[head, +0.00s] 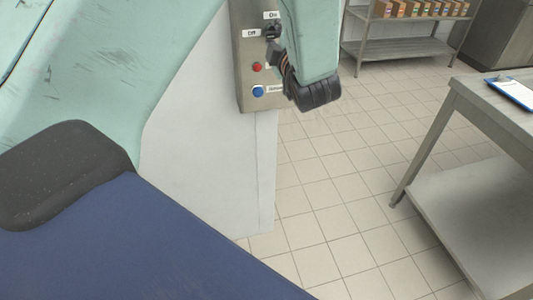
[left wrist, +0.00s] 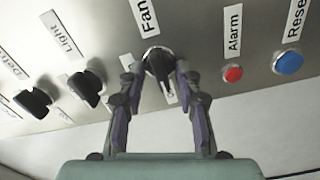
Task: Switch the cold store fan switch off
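The fan switch is a black rotary knob (left wrist: 158,62) under the label "Fan" in the left wrist view. Its grip lies lengthwise between my fingers, its lower end leaning slightly right. My left gripper (left wrist: 160,72) has one fingertip on each side of the knob, close against it. It appears shut on the knob. The small labels beside the knob are partly hidden by it and the fingers. In the head view, the left gripper (head: 284,62) is at the right edge of the steel panel (head: 243,75), mostly hidden by my arm. My right gripper is not in view.
The light knob (left wrist: 88,86) and another black knob (left wrist: 34,102) sit left of the fan knob. A red alarm button (left wrist: 232,73) and a blue reset button (left wrist: 288,62) sit right. A steel table (head: 470,100) stands right; tiled floor (head: 330,200) lies between.

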